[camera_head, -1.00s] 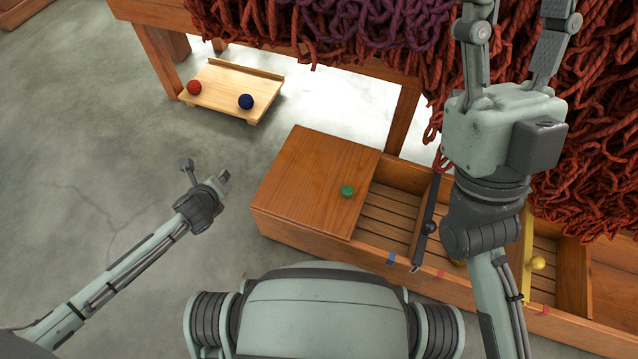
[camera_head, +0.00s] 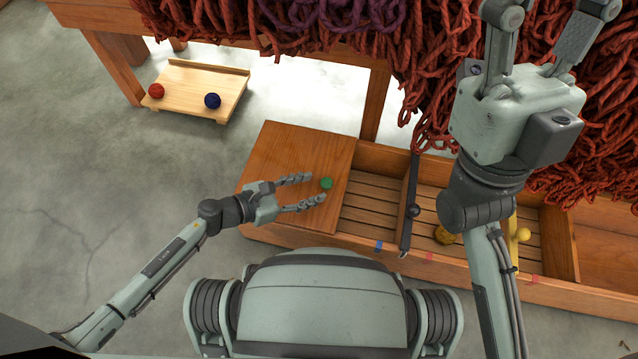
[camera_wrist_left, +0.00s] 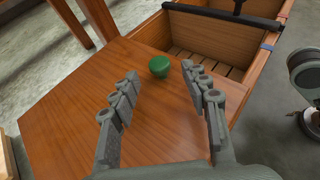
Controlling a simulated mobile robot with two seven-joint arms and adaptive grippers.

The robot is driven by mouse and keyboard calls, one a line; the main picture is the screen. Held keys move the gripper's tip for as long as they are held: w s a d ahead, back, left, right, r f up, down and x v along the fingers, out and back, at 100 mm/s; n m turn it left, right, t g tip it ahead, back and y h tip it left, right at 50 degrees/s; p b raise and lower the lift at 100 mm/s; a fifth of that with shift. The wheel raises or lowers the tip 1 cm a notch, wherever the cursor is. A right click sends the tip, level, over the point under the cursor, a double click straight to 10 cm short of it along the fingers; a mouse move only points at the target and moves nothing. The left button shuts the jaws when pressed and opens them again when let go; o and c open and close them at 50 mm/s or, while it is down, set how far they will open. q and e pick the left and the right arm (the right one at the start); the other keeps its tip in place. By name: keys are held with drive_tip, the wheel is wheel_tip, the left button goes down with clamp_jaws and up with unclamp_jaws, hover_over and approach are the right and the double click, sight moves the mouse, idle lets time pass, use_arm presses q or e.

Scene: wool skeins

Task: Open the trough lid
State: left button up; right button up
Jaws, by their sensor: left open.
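The trough (camera_head: 470,262) is a long wooden box with a slatted floor. Its flat wooden lid (camera_head: 275,155) covers the left end, leaving the middle and right open. A green knob (camera_head: 326,183) stands on the lid near its right edge. My left gripper (camera_head: 316,187) is open over the lid, its fingers pointing at the knob. In the left wrist view the knob (camera_wrist_left: 159,66) is just ahead of the spread fingertips (camera_wrist_left: 160,76), with no visible grip on it. My right gripper (camera_head: 550,15) is raised at upper right, fingers wide apart, tips cut off.
A dark bar (camera_head: 408,205) with a black knob and a yellow bar with a yellow knob (camera_head: 523,234) cross the trough. Red and purple wool (camera_head: 440,70) hangs behind. A small wooden tray (camera_head: 195,78) with red and blue balls lies on the floor.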

sight(323, 184)
use_arm(q)
drive_tip(key=shift+x, duration=1.7)
drive_tip(key=shift+c, duration=0.2)
clamp_jaws()
